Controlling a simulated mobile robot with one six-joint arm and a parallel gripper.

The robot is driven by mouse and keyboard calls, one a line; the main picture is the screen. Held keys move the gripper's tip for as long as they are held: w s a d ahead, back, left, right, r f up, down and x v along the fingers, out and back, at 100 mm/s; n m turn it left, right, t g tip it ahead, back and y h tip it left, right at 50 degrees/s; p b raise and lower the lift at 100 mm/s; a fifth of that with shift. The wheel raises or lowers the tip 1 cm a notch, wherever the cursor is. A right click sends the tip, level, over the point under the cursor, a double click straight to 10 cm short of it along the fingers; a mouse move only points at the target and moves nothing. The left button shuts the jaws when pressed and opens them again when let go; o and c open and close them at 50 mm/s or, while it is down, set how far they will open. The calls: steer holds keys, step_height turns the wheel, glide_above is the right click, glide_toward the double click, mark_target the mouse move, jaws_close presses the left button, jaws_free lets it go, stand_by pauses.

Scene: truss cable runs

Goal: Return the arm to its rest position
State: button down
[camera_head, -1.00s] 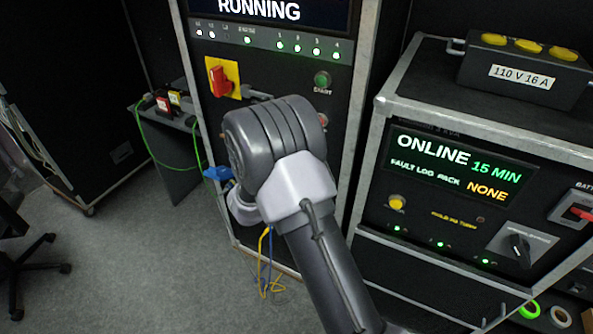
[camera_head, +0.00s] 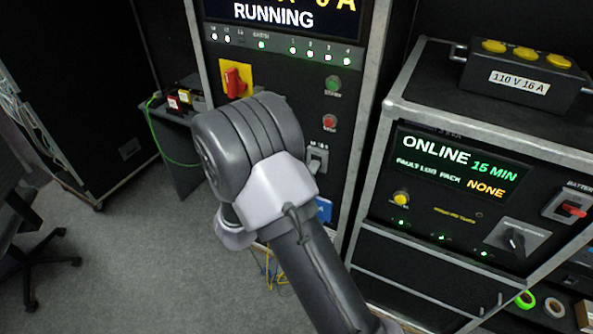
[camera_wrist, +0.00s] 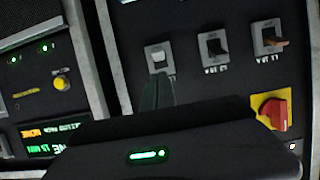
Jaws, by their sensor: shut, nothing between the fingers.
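My arm (camera_head: 262,185) rises from the bottom of the head view, bent at a thick grey joint, in front of the black power cabinet (camera_head: 352,130). The arm hides my gripper in that view. In the wrist view my gripper (camera_wrist: 160,90) shows as narrow dark fingers close together, with nothing between them. The fingertips appear just below a light toggle switch (camera_wrist: 159,57) in the picture; whether they touch it cannot be told. Two more switches, one dark (camera_wrist: 214,46) and one brownish (camera_wrist: 270,40), are to its right.
A red rotary switch (camera_head: 234,80) on a yellow plate is on the cabinet. The unit reading ONLINE (camera_head: 435,150) stands close on the right, with a black outlet box (camera_head: 522,78) on top. A chair (camera_head: 30,240) is at left. The grey floor (camera_head: 150,270) is open between.

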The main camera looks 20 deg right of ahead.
steer(key=shift+s+a, duration=0.15)
steer(key=shift+f, duration=0.1)
